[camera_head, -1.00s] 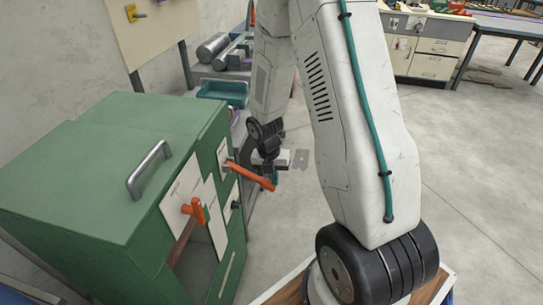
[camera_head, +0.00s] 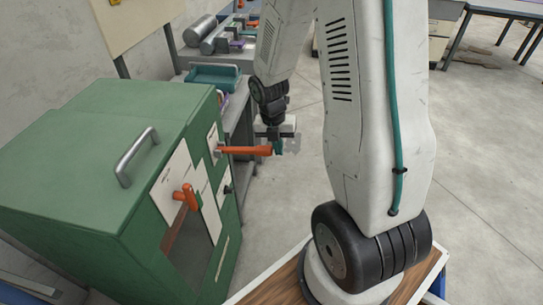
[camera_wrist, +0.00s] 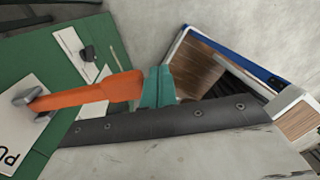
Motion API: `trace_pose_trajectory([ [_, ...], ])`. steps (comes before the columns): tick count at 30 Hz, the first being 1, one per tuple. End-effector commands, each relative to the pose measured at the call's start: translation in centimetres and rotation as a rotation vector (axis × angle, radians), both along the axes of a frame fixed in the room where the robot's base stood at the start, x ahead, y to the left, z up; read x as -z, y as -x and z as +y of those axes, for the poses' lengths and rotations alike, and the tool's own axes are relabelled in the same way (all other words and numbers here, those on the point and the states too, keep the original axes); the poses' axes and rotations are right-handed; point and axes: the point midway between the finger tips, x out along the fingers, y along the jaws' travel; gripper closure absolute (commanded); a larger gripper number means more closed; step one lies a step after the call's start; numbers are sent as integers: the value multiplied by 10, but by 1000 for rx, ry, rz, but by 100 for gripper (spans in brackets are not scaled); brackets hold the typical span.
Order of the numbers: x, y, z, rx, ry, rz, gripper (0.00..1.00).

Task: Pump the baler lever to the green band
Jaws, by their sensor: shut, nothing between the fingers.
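The baler is a green cabinet (camera_head: 110,170) at the left of the head view. A long orange lever (camera_head: 245,150) sticks out nearly level from a white plate on its front, and it crosses the wrist view (camera_wrist: 90,97) from a grey pivot. My gripper (camera_head: 279,147) is at the lever's free end. In the wrist view its teal fingers (camera_wrist: 158,87) are shut, empty, and appear against the lever's tip; I cannot tell whether they touch it. I cannot make out a green band.
A grey handle (camera_head: 137,157) tops the cabinet. Behind it stands a grey bench (camera_head: 236,100) with a teal tray (camera_head: 214,77) and metal cylinders. Open concrete floor (camera_head: 470,150) lies to the right.

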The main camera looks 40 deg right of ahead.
Motion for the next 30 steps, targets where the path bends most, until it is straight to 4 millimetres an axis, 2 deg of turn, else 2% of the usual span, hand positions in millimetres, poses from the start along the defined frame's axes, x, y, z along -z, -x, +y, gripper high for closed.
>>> trace_pose_trajectory([
  [3, -24, 7, -7, -1, 2, -5, 100],
  [10, -49, 17, -15, -1, 1, -3, 100],
  [30, -54, 19, -18, -1, 1, -3, 100],
])
